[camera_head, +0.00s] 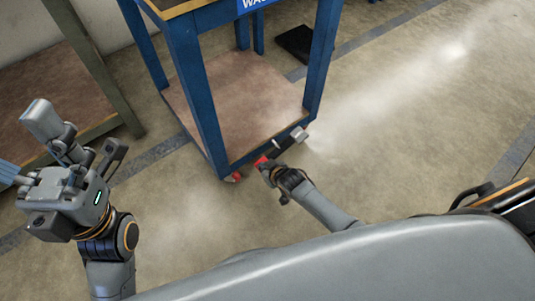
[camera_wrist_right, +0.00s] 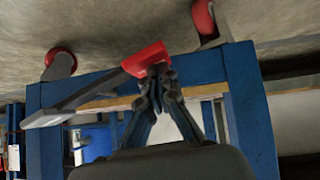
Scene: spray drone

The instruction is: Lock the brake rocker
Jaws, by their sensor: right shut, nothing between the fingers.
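The brake rocker appears to be the red piece (camera_head: 262,160) at the front lower corner of the blue cart; it also shows as a red piece (camera_wrist_right: 147,58) in the right wrist view. My right gripper (camera_head: 268,168) is low beside it. In the right wrist view my right gripper's fingers (camera_wrist_right: 157,88) are together and empty, right at the red piece; I cannot tell if they touch it. The rocker's tilt is unclear. My left gripper (camera_head: 78,148) is raised at the left, fingers apart and empty, away from the cart.
The blue cart (camera_head: 190,75) has a brown lower shelf (camera_head: 235,95). Other red wheels (camera_wrist_right: 205,20) (camera_wrist_right: 60,62) show under it. A brown-topped bench (camera_head: 45,95) stands at the left. A black flat object (camera_head: 295,42) lies behind the cart. The floor at right is clear.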

